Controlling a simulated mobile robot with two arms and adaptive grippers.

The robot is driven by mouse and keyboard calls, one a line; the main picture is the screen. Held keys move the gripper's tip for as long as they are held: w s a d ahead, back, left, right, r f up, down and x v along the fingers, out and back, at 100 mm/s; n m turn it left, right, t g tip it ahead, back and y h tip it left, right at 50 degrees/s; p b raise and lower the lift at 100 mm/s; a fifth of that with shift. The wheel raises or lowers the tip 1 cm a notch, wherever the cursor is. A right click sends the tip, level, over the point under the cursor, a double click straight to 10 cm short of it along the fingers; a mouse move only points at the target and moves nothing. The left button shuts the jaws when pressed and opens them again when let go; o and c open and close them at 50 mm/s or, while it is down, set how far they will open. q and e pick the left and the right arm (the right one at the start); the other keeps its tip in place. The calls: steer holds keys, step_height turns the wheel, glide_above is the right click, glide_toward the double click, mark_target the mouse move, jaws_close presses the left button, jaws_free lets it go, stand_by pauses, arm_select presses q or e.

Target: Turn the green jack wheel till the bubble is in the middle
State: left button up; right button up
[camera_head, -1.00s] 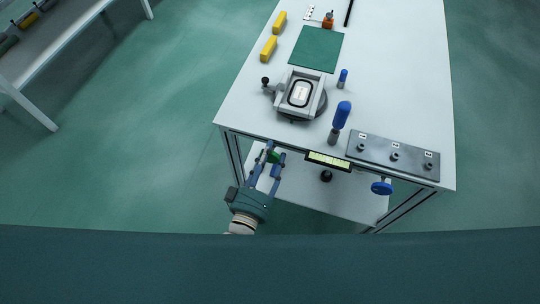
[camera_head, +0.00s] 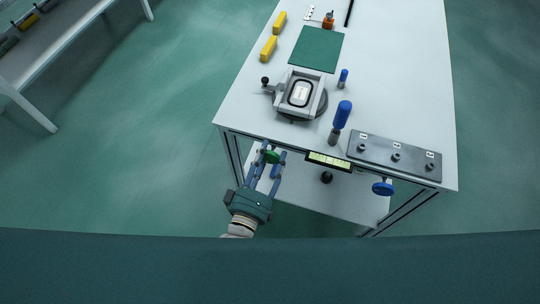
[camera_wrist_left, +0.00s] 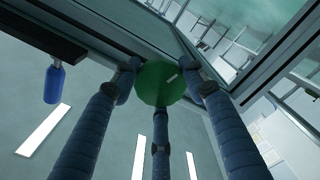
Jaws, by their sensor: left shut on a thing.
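The green jack wheel (camera_head: 271,157) sits under the table's front edge, left of the level. In the left wrist view the wheel (camera_wrist_left: 165,84) is a green disc with a small pale mark near its right side. My left gripper (camera_head: 273,153) is shut on the wheel, its blue fingers around the rim; in the left wrist view the fingertips (camera_wrist_left: 165,82) stand on both sides and below it. The level (camera_head: 328,161) is a yellow-green strip in a black frame on the table's front edge. Its bubble is too small to place. My right gripper is out of view.
A blue wheel (camera_head: 383,188) and a black knob (camera_head: 326,177) are also under the front edge. On the table (camera_head: 400,90) are a grey fixture (camera_head: 284,98), a blue-handled tool (camera_head: 341,115) and a grey panel with knobs (camera_head: 394,157). Floor left of my gripper is clear.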

arm_select(q)
steer(key=shift+w+a+r, duration=0.25)
steer(key=shift+r, duration=0.15)
steer(key=o, duration=1.1)
steer(key=shift+o, duration=0.2)
steer(key=shift+s+f, duration=0.1)
steer(key=shift+f, duration=0.15)
steer(key=shift+s, duration=0.1)
steer(key=shift+s, duration=0.25)
steer(key=v, duration=1.1)
steer(key=shift+s+a, duration=0.1)
steer(key=shift+a, duration=0.05)
